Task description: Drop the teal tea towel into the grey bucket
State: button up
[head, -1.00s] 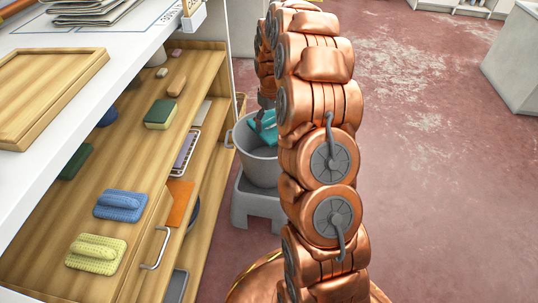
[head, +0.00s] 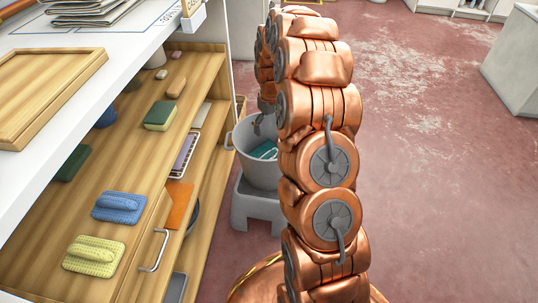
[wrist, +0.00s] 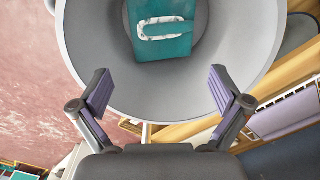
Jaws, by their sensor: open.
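The teal tea towel (wrist: 163,42) lies folded inside the grey bucket (wrist: 85,50), on its bottom, in the wrist view. In the head view the towel (head: 265,150) shows low inside the bucket (head: 262,174), which stands on a grey stool. My gripper (wrist: 161,90) is open and empty, its two fingers spread over the near rim of the bucket, apart from the towel. In the head view my arm hides part of the bucket, and my gripper is mostly hidden behind it.
The grey stool (head: 250,205) stands beside a wooden shelf unit (head: 140,165). On its shelf lie a blue cloth (head: 119,207), a yellow cloth (head: 94,256) and sponges (head: 160,115). A wooden tray (head: 45,90) lies on the white top. The red floor at right is clear.

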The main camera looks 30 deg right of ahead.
notch_tip(320, 180, up, 12)
dwell(0.5)
dwell(0.3)
jog(key=s+a+r+p, duration=0.8)
jog(key=r+p, duration=0.2)
jog(key=r, duration=0.3)
jog(key=s+a+r+p, duration=0.7)
jog(key=a+r+p, duration=0.2)
jog(key=r, duration=0.3)
jog(key=s+a+r+g+p, duration=0.1)
jog(key=s+a+r+p, duration=0.2)
jog(key=s+r+p, duration=0.5)
jog(key=s+a+r+p, duration=0.3)
jog(key=s+r+p, duration=0.4)
jog(key=s+p, duration=0.3)
jog(key=s, duration=0.4)
jog(key=shift+s+a+r+m+g, duration=0.25)
jog(key=shift+s+r+m+g, duration=0.1)
jog(key=shift+r+m+g, duration=0.05)
